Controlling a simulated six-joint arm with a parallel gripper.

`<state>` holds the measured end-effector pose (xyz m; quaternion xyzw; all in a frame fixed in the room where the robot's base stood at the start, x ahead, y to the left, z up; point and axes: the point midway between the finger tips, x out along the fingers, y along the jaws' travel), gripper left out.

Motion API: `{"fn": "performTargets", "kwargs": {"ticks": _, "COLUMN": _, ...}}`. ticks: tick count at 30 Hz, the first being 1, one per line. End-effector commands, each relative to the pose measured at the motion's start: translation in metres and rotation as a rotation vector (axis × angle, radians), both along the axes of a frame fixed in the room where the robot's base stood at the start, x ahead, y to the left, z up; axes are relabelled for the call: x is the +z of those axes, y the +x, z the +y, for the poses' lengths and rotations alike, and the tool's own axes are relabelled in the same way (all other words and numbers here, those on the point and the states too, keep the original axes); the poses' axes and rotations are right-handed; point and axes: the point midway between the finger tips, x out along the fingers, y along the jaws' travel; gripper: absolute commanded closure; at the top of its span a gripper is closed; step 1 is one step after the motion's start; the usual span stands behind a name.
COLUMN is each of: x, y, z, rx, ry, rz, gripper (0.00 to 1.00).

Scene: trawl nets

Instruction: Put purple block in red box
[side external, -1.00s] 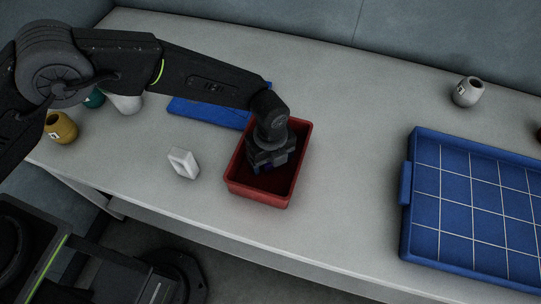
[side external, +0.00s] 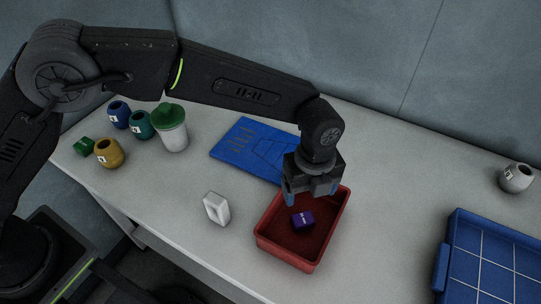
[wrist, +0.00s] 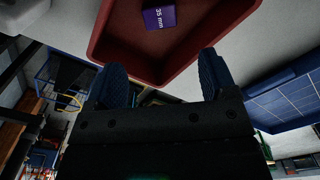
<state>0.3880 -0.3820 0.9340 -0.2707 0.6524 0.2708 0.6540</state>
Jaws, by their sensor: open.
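The purple block (side external: 302,219) lies on the floor of the red box (side external: 262,242), with clear floor around it. In the wrist view the purple block (wrist: 160,17) shows a "35 mm" label, inside the red box (wrist: 130,60). My gripper (side external: 309,193) is above the back left part of the red box, over its rim. Its two blue fingers are apart with nothing between them, as the wrist view (wrist: 163,75) also shows. The block is apart from the fingers.
A white block (side external: 217,208) stands left of the red box. A blue board (side external: 240,145) lies behind it. Several coloured jars, a white pot with green lid (side external: 172,130) and a green block (side external: 84,147) are at left. A blue gridded tray (side external: 490,262) and a grey jar (side external: 516,178) are at right.

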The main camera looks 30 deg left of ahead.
Motion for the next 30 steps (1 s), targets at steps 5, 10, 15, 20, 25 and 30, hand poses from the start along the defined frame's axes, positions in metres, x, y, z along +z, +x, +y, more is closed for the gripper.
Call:
{"fn": "performTargets", "kwargs": {"ticks": 5, "x": 0.001, "y": 0.000, "z": 0.000, "rx": 0.001, "ry": 0.000, "rz": 0.000, "gripper": 0.22}}
{"fn": "performTargets", "kwargs": {"ticks": 10, "x": 0.026, "y": 0.006, "z": 0.019, "rx": 0.107, "ry": -0.018, "rz": -0.021, "gripper": 0.22}}
{"fn": "performTargets", "kwargs": {"ticks": 15, "x": 0.092, "y": 0.010, "z": 0.080, "rx": 0.443, "ry": -0.072, "rz": -0.073, "gripper": 0.22}}
{"fn": "performTargets", "kwargs": {"ticks": 20, "x": 0.148, "y": -0.007, "z": 0.149, "rx": 0.824, "ry": -0.140, "rz": -0.121, "gripper": 0.22}}
{"fn": "performTargets", "kwargs": {"ticks": 25, "x": 0.189, "y": -0.043, "z": 0.216, "rx": 1.222, "ry": -0.228, "rz": -0.166, "gripper": 0.22}}
{"fn": "performTargets", "kwargs": {"ticks": 30, "x": 0.208, "y": -0.093, "z": 0.271, "rx": 1.615, "ry": -0.336, "rz": -0.204, "gripper": 0.22}}
